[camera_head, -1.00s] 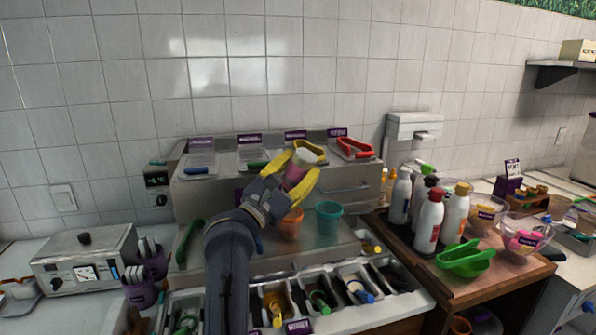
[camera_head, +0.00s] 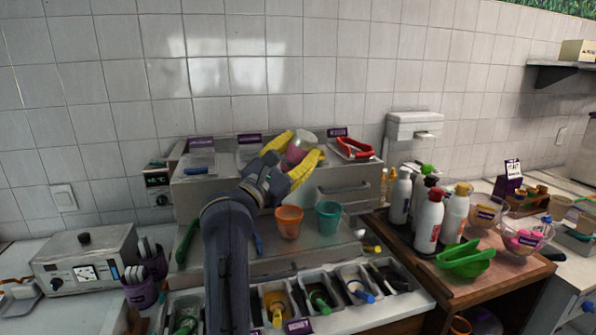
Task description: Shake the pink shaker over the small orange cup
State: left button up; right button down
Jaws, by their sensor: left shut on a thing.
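My left gripper (camera_head: 291,157) has yellow fingers and is shut on the pink shaker (camera_head: 299,147). The shaker has a clear upper part and is tilted. It is held in front of the upper metal shelf, above and slightly right of the small orange cup (camera_head: 289,222) in the picture. The orange cup stands upright on the lower metal shelf. Its opening shows, but its contents cannot be made out. The fingers hide part of the shaker. My right gripper is not in view.
A teal cup (camera_head: 328,217) stands close right of the orange cup. Red tongs (camera_head: 355,148) lie on the upper shelf. Topping bins (camera_head: 322,298) line the front.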

aim_at(294, 139)
pick_arm(q)
jog(key=shift+r, duration=1.85)
notch_tip(294, 139, down, 8)
jog(key=shift+f, duration=0.1)
jog(key=shift+r, duration=0.2)
dwell(0.7)
